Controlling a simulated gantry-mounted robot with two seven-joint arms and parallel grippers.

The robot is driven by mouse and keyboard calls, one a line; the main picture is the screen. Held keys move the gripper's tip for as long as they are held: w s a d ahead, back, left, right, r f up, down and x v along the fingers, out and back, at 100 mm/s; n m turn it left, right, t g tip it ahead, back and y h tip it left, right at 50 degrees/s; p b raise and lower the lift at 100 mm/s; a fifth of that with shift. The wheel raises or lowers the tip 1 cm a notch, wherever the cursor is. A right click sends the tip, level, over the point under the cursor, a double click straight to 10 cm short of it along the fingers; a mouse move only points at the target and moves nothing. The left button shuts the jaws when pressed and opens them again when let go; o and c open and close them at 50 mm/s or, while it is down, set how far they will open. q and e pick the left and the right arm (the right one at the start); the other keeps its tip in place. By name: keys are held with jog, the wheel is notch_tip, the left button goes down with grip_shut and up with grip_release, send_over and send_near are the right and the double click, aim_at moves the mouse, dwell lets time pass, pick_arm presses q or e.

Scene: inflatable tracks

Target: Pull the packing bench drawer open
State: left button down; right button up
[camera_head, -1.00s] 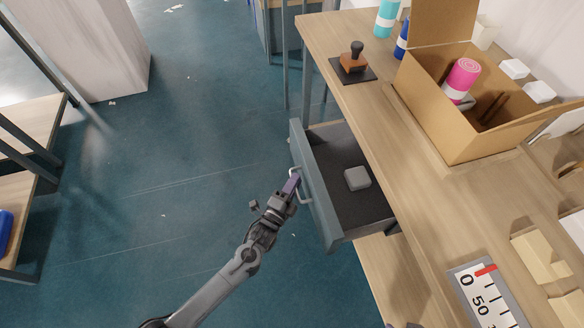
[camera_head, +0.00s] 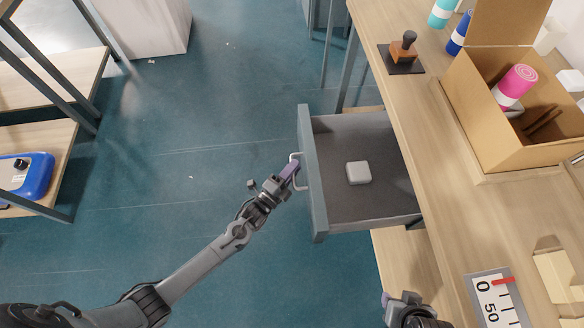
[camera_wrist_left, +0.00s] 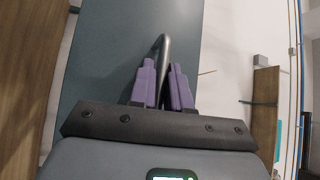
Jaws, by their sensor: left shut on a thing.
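The packing bench drawer (camera_head: 309,190) stands well out from the bench (camera_head: 425,150), with its grey front to the left. A pale grey block (camera_head: 358,172) lies on its dark floor. My left gripper (camera_head: 290,172) is at the metal bar handle (camera_head: 296,160) on the drawer front, its purple fingers closed on it. In the left wrist view the handle (camera_wrist_left: 164,50) runs between the two purple fingers (camera_wrist_left: 162,82). My right gripper (camera_head: 398,302) shows only in part at the bottom edge, by the bench; its jaws are not clear.
On the bench are an open cardboard box (camera_head: 490,120) with a pink roll (camera_head: 516,84), a stamp on a dark pad (camera_head: 402,50) and a scale (camera_head: 495,300). A shelf with a blue device (camera_head: 27,175) stands left. Floor left of the drawer is clear.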

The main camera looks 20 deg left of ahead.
pick_arm(q)
jog(key=c, duration=1.2)
grip_release()
jog(key=p+v, duration=0.2)
jog(key=v, duration=0.8)
jog(key=shift+s, duration=0.4)
jog(key=shift+a+f, duration=0.1)
